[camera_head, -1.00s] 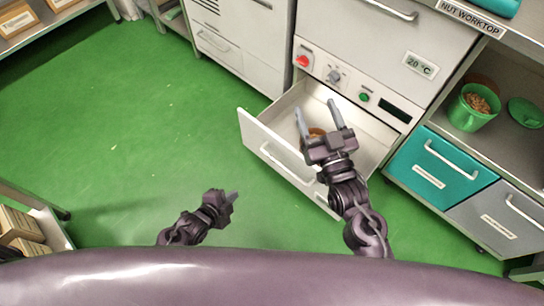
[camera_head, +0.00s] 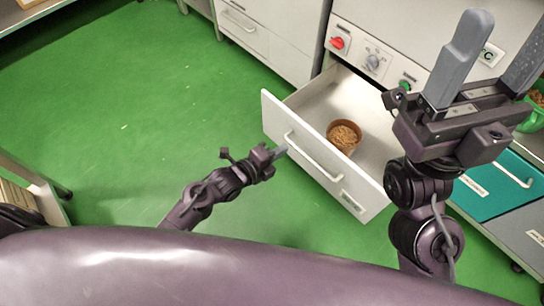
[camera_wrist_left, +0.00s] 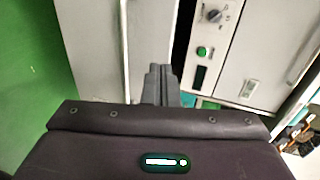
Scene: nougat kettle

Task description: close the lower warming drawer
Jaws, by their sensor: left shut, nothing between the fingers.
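The lower warming drawer (camera_head: 304,148) is pulled out below the control panel in the head view. Its pale front has a long bar handle (camera_head: 314,158) and a small label. A brown pot with crumbly contents (camera_head: 344,136) stands inside it. My left gripper (camera_head: 281,151) is shut and empty, with its tips close to the drawer front near the handle's left end; I cannot tell whether they touch. In the left wrist view, the shut fingers (camera_wrist_left: 160,84) point along the pale drawer front (camera_wrist_left: 90,40). My right gripper (camera_head: 510,32) is open and empty, raised right of the drawer.
The control panel (camera_head: 391,76) has a red knob, a grey knob and a green button. A teal drawer (camera_head: 496,187) is shut at the right, beside a grey one. Green floor is free at the left.

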